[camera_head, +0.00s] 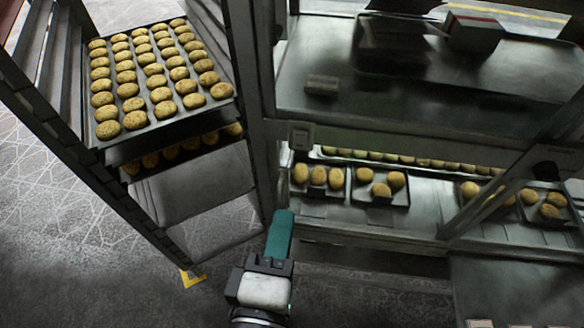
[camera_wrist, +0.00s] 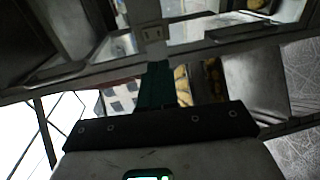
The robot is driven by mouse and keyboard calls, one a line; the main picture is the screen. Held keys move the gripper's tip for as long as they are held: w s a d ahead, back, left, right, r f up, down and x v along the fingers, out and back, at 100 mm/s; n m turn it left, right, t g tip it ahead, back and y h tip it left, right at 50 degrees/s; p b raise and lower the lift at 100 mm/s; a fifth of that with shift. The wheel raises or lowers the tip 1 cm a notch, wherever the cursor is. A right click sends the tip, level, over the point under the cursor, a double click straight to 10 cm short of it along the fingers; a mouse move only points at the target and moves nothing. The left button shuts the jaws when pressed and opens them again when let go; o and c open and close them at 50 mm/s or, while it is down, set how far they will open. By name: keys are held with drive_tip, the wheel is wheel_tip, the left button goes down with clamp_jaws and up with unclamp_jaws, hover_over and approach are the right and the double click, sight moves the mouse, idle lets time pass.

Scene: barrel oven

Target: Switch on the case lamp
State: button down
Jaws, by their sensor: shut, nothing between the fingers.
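The glass-topped display case (camera_head: 400,130) stands on the right in the head view, with trays of round buns on its lower shelf. A similar plate shows in the wrist view (camera_wrist: 152,34), straight beyond the fingertips. I cannot tell which way it is set. My gripper (camera_head: 283,214), with teal fingers, is shut and empty, below the plate in the head view and apart from it as far as I can tell. The fingers also show in the wrist view (camera_wrist: 158,66).
A tall rack (camera_head: 75,160) with a full tray of buns (camera_head: 170,125) stands close on the left of the case. A dark box-like thing (camera_head: 322,85) and a red-and-white box (camera_head: 473,32) are on the case top. Open floor (camera_head: 60,260) lies at lower left.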

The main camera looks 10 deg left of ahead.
sight(301, 148)
drive_tip(key=w, duration=0.4)
drive_tip(key=w+f+p, duration=0.1)
drive_tip(key=w, duration=0.8)
drive_tip(key=shift+w+d+f+p, duration=0.2)
drive_tip(key=shift+d+f+p, duration=0.1)
drive_tip(key=shift+d+p, duration=0.05)
drive_tip(key=shift+w+f, duration=0.1)
drive_tip(key=shift+w, duration=0.05)
drive_tip(key=shift+f, duration=0.1)
drive_tip(key=shift+w+b, duration=0.15)
drive_tip(key=shift+b, duration=0.4)
